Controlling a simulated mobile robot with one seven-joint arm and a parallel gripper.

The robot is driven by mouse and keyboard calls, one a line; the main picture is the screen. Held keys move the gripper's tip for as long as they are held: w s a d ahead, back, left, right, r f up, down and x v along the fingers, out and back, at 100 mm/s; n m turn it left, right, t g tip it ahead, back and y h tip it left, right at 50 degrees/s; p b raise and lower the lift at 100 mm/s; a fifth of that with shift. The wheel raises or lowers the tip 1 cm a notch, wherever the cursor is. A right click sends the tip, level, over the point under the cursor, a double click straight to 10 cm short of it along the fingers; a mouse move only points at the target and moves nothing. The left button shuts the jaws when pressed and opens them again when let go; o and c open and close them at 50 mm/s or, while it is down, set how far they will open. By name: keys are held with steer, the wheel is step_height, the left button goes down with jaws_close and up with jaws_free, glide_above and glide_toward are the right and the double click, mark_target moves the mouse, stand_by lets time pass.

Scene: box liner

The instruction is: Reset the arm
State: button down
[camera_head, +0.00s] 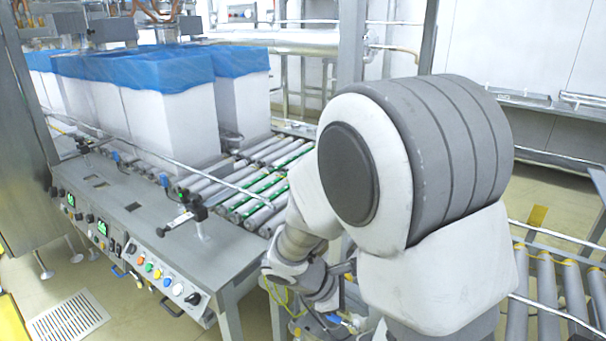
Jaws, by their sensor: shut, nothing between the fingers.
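My arm (440,160) fills the middle and right of the head view, with a large white and grey joint close to the camera. It bends down to a slimmer grey wrist section (300,270) beside the conveyor's near end. My gripper cannot be made out; the end of the arm is hidden behind my own links. Nothing is seen held.
White boxes with blue liners (165,110) stand on a roller conveyor (255,190) at left. A control panel (130,255) with buttons runs along its front. Another roller conveyor (545,285) lies at lower right. A steel frame post (352,45) rises behind my arm.

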steer(key=s+d+r+m+t+y, duration=0.3)
steer(key=s+r+m+y, duration=0.5)
steer(key=s+r+m, duration=0.85)
step_height(320, 180, up, 20)
steer(key=p, duration=1.9)
steer(key=shift+w, duration=0.35)
